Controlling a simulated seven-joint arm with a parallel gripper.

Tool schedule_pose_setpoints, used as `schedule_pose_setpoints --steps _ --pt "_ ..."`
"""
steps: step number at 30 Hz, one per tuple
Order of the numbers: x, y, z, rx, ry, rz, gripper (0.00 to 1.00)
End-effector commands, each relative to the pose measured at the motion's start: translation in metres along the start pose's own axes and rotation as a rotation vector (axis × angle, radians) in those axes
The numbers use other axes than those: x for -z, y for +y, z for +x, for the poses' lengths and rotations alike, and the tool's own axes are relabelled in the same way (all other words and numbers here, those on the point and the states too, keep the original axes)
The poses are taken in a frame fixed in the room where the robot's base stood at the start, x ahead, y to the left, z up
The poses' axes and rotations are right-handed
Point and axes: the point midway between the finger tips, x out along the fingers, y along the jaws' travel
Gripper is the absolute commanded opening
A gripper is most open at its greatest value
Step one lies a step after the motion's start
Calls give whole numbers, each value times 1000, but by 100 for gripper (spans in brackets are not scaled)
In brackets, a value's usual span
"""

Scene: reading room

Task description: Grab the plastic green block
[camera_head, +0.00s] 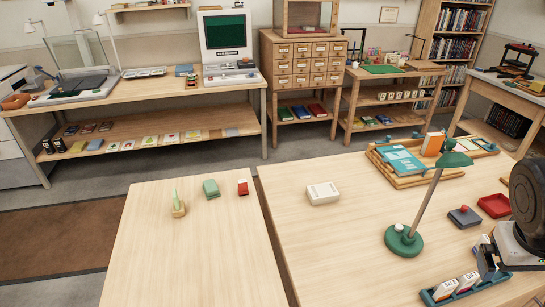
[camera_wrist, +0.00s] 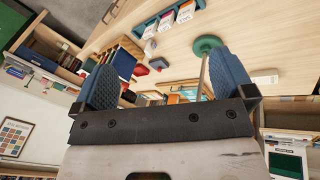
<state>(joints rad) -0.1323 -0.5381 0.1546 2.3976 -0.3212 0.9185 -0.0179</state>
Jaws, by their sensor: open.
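A green block (camera_head: 211,188) sits on the light wood table at the front left, between a small upright green-topped item on a tan base (camera_head: 178,209) and a small red block with a white top (camera_head: 243,188). I cannot tell its material. My gripper (camera_head: 485,262) is at the far right of the head view, beyond the desk lamp and far from the green block. In the wrist view my gripper (camera_wrist: 166,80) has its two blue fingers wide apart with nothing between them. I cannot make out the green block in the wrist view.
A green desk lamp (camera_head: 404,240) stands between my gripper and the left table. A white box (camera_head: 323,193), a red tray (camera_head: 494,206), a wooden tray (camera_head: 410,181) and a teal tray of small boxes (camera_head: 440,300) are on the right table. The left table's front is clear.

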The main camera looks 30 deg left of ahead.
Motion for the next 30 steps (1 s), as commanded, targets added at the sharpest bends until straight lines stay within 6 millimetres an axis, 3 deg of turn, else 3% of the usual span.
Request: schedule_pose_setpoints --steps 8,17,23,30 --pt "83 -7 2 -180 26 -319 100" --pt "177 -40 1 -375 79 -659 100" --pt "236 -81 2 -500 123 -884 100" --pt "298 -149 8 -639 180 -1157 100"
